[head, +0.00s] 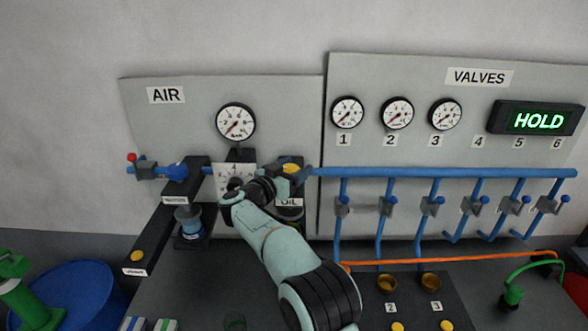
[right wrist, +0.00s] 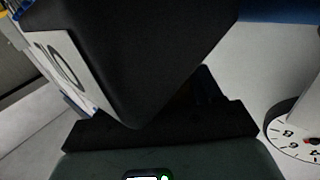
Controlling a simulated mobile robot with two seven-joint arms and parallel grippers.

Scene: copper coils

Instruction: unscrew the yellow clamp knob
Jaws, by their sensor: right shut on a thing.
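In the right wrist view a large black block (right wrist: 140,50) with a white label fills the upper part and stands very close to the jaws; the knob is hidden there. My left gripper is not in view.
A white scale plate (head: 228,170) stands just left of my gripper. A blue pipe (head: 440,172) runs right, with several branches and handles. An orange hose (head: 450,259) crosses the bench. A blue tub (head: 75,300) stands at left. A round dial (right wrist: 305,130) is close in the right wrist view.

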